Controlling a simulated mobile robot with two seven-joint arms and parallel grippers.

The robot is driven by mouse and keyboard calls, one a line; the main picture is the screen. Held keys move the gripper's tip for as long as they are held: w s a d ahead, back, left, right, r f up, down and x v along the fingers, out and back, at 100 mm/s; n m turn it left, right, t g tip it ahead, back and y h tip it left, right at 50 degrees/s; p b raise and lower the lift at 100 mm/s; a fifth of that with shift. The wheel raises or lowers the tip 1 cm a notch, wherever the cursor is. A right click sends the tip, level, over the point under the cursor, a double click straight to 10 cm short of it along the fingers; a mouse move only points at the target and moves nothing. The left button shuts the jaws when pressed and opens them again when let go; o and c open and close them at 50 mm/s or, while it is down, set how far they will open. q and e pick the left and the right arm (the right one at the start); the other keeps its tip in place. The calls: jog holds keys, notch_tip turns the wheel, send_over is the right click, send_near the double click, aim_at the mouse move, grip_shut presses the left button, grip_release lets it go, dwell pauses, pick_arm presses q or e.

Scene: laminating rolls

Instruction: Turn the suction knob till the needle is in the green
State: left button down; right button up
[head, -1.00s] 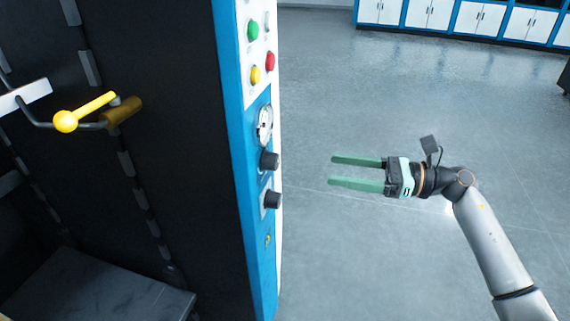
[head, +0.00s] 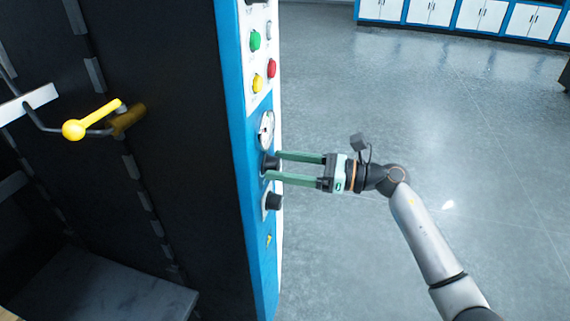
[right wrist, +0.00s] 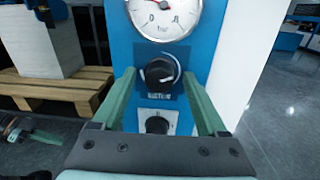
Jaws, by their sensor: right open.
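The suction knob (head: 270,164) is the upper black knob on the blue panel; in the right wrist view the knob (right wrist: 159,73) has a "SUCTION" label under it. My right gripper (head: 273,165) is open, its green fingers reaching to either side of this knob; I cannot tell whether they touch it. The white round gauge (head: 266,129) is just above the knob. In the right wrist view the gauge (right wrist: 163,17) is cut off at the top, and no green zone can be made out. What looks like my left gripper (right wrist: 40,136) shows partly at the left edge there.
A second black knob (head: 273,201) sits just below. Green, yellow and red buttons are above the gauge. A yellow-handled lever (head: 92,119) sticks out at the left. A wooden pallet (right wrist: 62,88) stands left of the panel. The floor to the right is clear.

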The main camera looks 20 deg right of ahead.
grip_shut()
dwell(0.4)
